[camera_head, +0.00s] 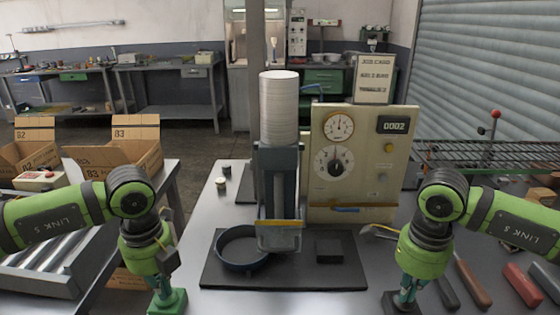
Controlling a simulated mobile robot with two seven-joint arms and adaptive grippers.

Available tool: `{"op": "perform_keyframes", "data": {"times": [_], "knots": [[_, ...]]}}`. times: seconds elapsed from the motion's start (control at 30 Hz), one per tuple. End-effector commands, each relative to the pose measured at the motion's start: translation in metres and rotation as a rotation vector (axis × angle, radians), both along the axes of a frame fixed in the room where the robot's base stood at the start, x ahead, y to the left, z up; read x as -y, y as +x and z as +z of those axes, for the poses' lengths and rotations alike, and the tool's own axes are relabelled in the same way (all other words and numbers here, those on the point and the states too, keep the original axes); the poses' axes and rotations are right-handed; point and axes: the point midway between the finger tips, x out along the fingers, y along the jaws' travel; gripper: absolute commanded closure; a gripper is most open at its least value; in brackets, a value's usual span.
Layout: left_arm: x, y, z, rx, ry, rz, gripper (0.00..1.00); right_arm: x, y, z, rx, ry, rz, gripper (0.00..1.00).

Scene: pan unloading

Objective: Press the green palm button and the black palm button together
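The green palm button (170,303) is a green block at the front left of the metal bench, partly cut off by the lower picture edge. My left gripper (163,290) points down at its top, with narrow fingers together. The black palm button (393,304) is a dark block at the front right, also near the lower edge. My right gripper (407,295) points down over it, fingers together and empty. Both fingertips look at or just above the buttons; I cannot tell whether they touch or whether either button is pressed down.
Between my arms stands a press with a pale cylinder (279,105) and a panel (365,190) with dials and a counter reading 0002. A round dark pan (240,264) and a black block (329,250) lie on the black base plate (222,281). Hand tools (472,284) lie right.

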Motion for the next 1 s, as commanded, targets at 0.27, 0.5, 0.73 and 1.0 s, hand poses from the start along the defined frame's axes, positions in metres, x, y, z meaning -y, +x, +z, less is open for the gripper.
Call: {"op": "perform_keyframes", "data": {"times": [0.27, 0.5, 0.73, 1.0], "knots": [[0.000, -0.001, -0.001, -0.003, 0.001, 0.000, 1.00, 0.000, 0.000, -0.001, -0.002, -0.001, 0.000, 1.00], [0.000, 0.000, 0.004, -0.002, 0.002, 0.000, 1.00, 0.000, 0.000, 0.004, -0.002, -0.001, 0.000, 1.00], [0.000, 0.000, 0.007, -0.001, 0.000, 0.000, 1.00, 0.000, 0.000, 0.007, -0.001, -0.001, 0.000, 1.00], [0.000, 0.000, 0.010, -0.001, 0.001, 0.000, 1.00, 0.000, 0.000, 0.010, -0.001, -0.001, 0.000, 1.00]]}}
